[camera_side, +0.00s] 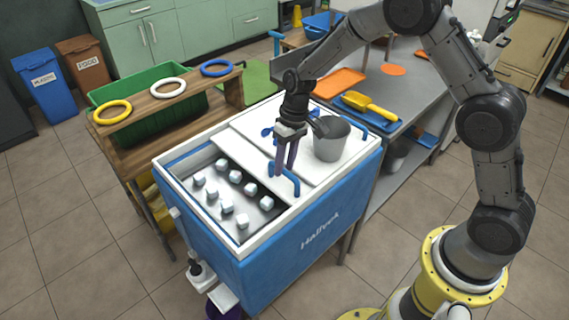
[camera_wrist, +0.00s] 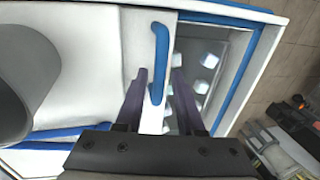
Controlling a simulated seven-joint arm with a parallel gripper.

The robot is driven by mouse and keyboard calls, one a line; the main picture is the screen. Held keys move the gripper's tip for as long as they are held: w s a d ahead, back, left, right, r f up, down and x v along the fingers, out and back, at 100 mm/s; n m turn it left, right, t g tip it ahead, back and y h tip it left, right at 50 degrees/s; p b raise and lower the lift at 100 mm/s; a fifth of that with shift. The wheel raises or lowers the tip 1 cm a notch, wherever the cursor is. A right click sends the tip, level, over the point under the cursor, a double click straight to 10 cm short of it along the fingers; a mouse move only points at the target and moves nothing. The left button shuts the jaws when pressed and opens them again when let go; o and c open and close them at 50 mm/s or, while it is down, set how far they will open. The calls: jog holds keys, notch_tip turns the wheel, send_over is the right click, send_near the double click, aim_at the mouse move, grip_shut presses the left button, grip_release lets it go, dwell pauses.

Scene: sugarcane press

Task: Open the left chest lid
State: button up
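The blue and white chest (camera_side: 262,262) stands at the centre of the side view. Its left part is uncovered and shows several pale cubes (camera_side: 236,176) on a dark floor. The left lid (camera_side: 240,150) lies to the right of this opening, its blue handle (camera_side: 285,183) near the opening's edge. The handle also shows in the wrist view (camera_wrist: 160,42). My gripper (camera_side: 285,171) points down at the handle. Its purple fingers are open and apart, one on each side of the handle in the wrist view (camera_wrist: 159,74). Contact with the handle cannot be told.
A grey metal bucket (camera_side: 330,140) stands on the chest's right part, close to my gripper. A wooden rack (camera_side: 150,108) with coloured rings is behind left. A metal table (camera_side: 410,125) with a yellow scoop (camera_side: 368,105) on a blue tray is at right.

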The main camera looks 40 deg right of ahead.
jog(key=shift+o, duration=0.6)
notch_tip(320, 180, up, 14)
jog(key=d, duration=0.2)
jog(key=shift+d+f, duration=0.25)
jog(key=shift+d, duration=0.1)
jog(key=s+r+t, duration=0.4)
jog(key=s+r, duration=0.7)
jog(key=r, duration=0.3)
jog(key=s+d+f+h, duration=0.1)
jog(key=s+f, duration=0.2)
jog(key=s, duration=0.5)
jog(key=s+d+f+t+h, duration=0.1)
jog(key=s+d+f, duration=0.1)
jog(key=s, duration=0.7)
jog(key=shift+s+d+f+t, duration=0.15)
jog(key=shift+s+f+t, duration=0.15)
jog(key=shift+f, duration=0.15)
